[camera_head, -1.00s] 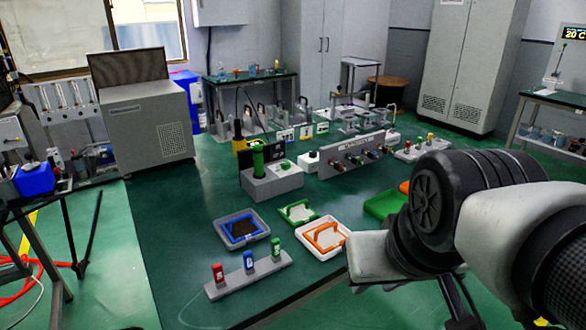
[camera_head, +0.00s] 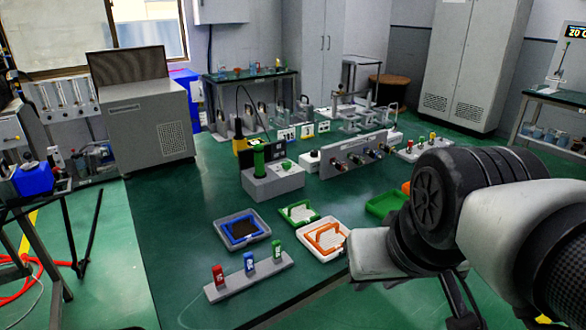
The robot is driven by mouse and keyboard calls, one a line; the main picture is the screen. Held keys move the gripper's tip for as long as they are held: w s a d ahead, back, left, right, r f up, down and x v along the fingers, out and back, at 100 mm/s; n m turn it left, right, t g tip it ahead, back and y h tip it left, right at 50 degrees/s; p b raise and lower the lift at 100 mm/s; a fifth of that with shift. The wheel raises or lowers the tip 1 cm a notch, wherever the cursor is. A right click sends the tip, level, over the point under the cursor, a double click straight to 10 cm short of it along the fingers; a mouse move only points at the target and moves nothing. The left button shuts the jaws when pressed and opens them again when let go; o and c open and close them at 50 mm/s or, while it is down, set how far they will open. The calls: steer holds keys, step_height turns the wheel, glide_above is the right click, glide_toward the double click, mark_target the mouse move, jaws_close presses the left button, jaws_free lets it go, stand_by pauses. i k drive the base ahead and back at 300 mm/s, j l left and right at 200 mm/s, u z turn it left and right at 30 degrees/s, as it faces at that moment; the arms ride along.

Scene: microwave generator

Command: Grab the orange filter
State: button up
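The orange filter (camera_head: 326,238) is an orange frame with a raised handle and a pale centre. It sits in a white tray (camera_head: 316,254) near the table's front right edge. My arm comes in from the right, and its pale end part lies just right of the tray in the picture, partly overlapping its right side. My gripper's fingers cannot be made out; thin dark parts show below the wrist, near the bottom right. I cannot tell whether the gripper touches anything.
A blue-framed filter (camera_head: 241,230) and a green-framed one (camera_head: 299,212) lie left of and behind the orange one. A grey strip (camera_head: 248,280) with red, blue and green pieces is at front left. A green tray (camera_head: 386,204) stands near my arm. A grey block (camera_head: 272,184) with a green cylinder stands behind.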

mark_target(327, 238)
steer(key=i+l+u, duration=0.1)
steer(key=l+u, duration=0.45)
steer(key=i+l+u, duration=0.15)
steer(key=l, duration=0.15)
steer(key=i+l+u, duration=0.3)
steer(key=l, duration=0.3)
steer(key=k, duration=0.05)
